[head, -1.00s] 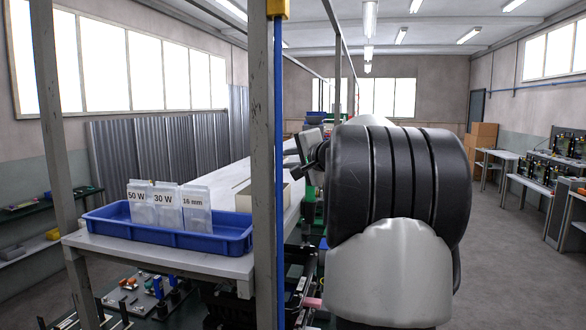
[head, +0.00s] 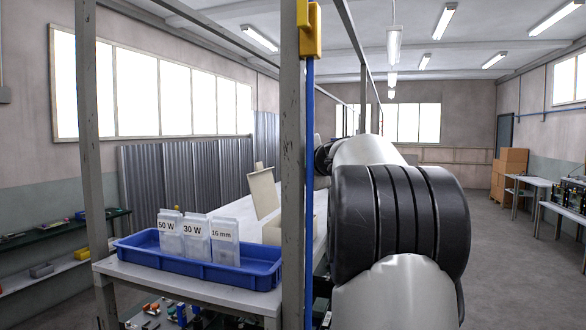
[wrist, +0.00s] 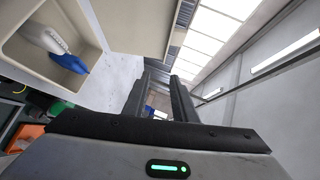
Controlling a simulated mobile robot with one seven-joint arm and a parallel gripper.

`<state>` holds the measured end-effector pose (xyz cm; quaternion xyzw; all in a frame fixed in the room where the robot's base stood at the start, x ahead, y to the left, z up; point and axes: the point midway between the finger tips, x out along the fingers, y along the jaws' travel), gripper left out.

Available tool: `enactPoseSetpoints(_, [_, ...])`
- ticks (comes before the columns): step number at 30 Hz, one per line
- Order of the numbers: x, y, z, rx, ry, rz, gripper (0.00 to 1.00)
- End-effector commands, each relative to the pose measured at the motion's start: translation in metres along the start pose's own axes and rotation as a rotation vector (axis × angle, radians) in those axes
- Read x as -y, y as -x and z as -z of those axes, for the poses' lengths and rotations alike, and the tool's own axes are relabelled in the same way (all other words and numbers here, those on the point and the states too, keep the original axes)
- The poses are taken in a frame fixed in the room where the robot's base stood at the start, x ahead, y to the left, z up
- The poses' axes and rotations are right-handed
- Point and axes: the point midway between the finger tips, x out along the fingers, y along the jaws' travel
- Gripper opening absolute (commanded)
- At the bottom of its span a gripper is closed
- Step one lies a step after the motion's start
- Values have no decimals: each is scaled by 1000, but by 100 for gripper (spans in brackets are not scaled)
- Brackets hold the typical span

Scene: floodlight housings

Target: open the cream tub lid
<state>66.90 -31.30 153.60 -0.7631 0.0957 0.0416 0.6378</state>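The cream tub (head: 272,234) stands on the white bench, partly hidden behind a grey post in the head view. Its cream lid (head: 264,193) is raised and leans back at a steep tilt. In the wrist view the tub (wrist: 78,28) is open at the upper left, and a white and blue item (wrist: 58,47) lies inside. A broad cream panel that looks like the lid (wrist: 125,22) extends beside it. My gripper (wrist: 158,82) has its two fingers apart, with nothing seen between them. It is beside the tub and lid, touching neither as far as I can see.
A blue tray (head: 200,262) with several labelled clear bags stands on the near bench end. A grey upright post (head: 293,160) with a yellow box and blue conduit stands before the tub. Cardboard boxes (head: 508,172) stand far right.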

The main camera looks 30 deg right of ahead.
Motion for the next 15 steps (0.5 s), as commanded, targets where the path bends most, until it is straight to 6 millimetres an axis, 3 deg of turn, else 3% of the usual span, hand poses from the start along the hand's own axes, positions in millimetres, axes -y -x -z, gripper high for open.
enactPoseSetpoints(7, [9, 2, 2, -1, 3, 2, 25])
enactPoseSetpoints(15, [59, 12, 11, -1, 4, 4, 25])
